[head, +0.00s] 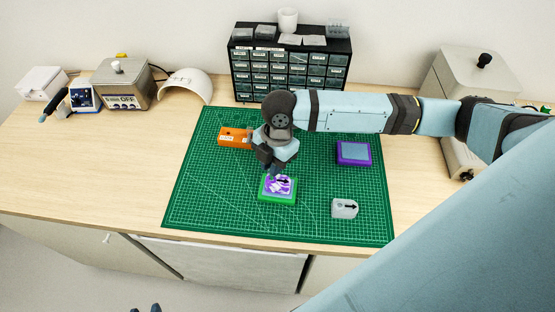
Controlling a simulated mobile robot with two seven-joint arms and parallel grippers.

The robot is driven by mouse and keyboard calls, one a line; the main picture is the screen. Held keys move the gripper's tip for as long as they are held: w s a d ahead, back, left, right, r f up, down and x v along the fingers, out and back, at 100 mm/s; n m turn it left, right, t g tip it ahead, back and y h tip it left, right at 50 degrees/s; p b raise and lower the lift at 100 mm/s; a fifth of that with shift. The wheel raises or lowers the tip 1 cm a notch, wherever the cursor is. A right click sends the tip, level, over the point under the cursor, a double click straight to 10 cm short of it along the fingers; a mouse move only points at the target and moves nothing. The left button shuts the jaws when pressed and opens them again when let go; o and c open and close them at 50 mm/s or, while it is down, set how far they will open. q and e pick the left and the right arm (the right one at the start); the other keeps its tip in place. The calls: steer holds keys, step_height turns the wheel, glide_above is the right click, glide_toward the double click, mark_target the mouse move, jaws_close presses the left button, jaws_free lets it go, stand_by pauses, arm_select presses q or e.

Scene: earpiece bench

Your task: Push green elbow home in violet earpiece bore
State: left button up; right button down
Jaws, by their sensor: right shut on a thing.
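A violet earpiece with pale patches (284,186) sits in a green holder (278,199) near the middle of the cutting mat. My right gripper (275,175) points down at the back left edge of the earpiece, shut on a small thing. That thing, in the place of the green elbow, is mostly hidden by the fingers and too small to make out. The bore and how deep the elbow sits in it cannot be seen. Two dark tips of my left gripper (145,308) show at the bottom edge, apart from each other and away from the bench.
On the green mat (215,205) are an orange block (234,137), a violet tray with a grey-blue top (353,152) and a grey block with a black arrow (345,208). A drawer cabinet (290,72) stands behind. The mat's front left is clear.

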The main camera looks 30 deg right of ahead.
steer(key=shift+f, duration=1.2)
steer(key=c, duration=1)
jaws_free()
step_height(320, 180, up, 14)
steer(key=d+b, duration=0.1)
steer(key=d, duration=0.1)
steer(key=shift+w+d+f, duration=0.15)
steer(key=shift+w+f, duration=0.05)
steer(key=shift+w, duration=0.2)
